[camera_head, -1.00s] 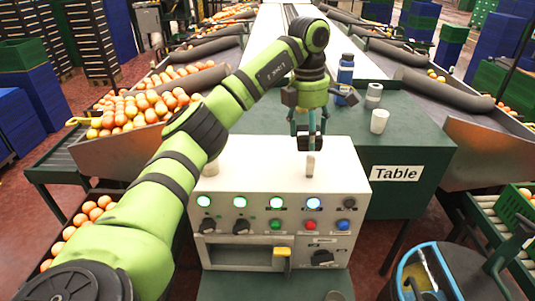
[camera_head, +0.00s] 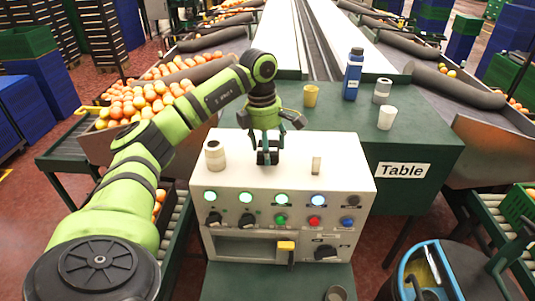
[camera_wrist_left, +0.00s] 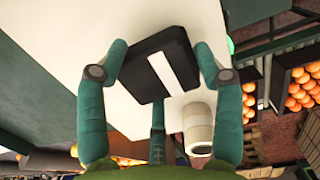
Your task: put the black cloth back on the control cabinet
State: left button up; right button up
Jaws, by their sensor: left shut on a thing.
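The black cloth (camera_head: 263,158) is a small dark folded piece. In the left wrist view the black cloth (camera_wrist_left: 150,76) shows a white stripe. My left gripper (camera_head: 268,146) is shut on it, with one finger on each side in the left wrist view (camera_wrist_left: 162,68). It holds the cloth over the back middle part of the white control cabinet (camera_head: 337,177). I cannot tell whether the cloth touches the cabinet top. My right gripper is not in view.
A white-and-beige cup (camera_head: 215,155) stands left on the cabinet top, close to the gripper. A small upright piece (camera_head: 316,165) stands to the right. A blue bottle (camera_head: 352,76), yellow cup (camera_head: 310,96) and white cups (camera_head: 387,118) stand on the green table (camera_head: 435,133) behind.

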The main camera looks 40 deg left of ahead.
pick_arm(q)
notch_tip(320, 180, down, 3)
jog(key=shift+f+p, duration=0.1)
jog(key=shift+p, duration=0.35)
jog(key=shift+f, duration=0.15)
jog(key=o, duration=1.2)
jog(key=shift+c, duration=0.2)
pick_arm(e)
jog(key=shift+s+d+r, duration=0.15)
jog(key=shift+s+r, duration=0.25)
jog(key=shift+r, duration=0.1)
pick_arm(q)
jog(key=shift+r+b, duration=0.3)
jog(key=shift+r, duration=0.35)
jog(key=r, duration=0.6)
jog(key=r+b, duration=0.1)
jog(key=r, duration=0.3)
jog(key=shift+s+a, duration=0.25)
jog(key=shift+a, duration=0.1)
jog(key=shift+s+r, duration=0.1)
jog(key=shift+r, duration=0.45)
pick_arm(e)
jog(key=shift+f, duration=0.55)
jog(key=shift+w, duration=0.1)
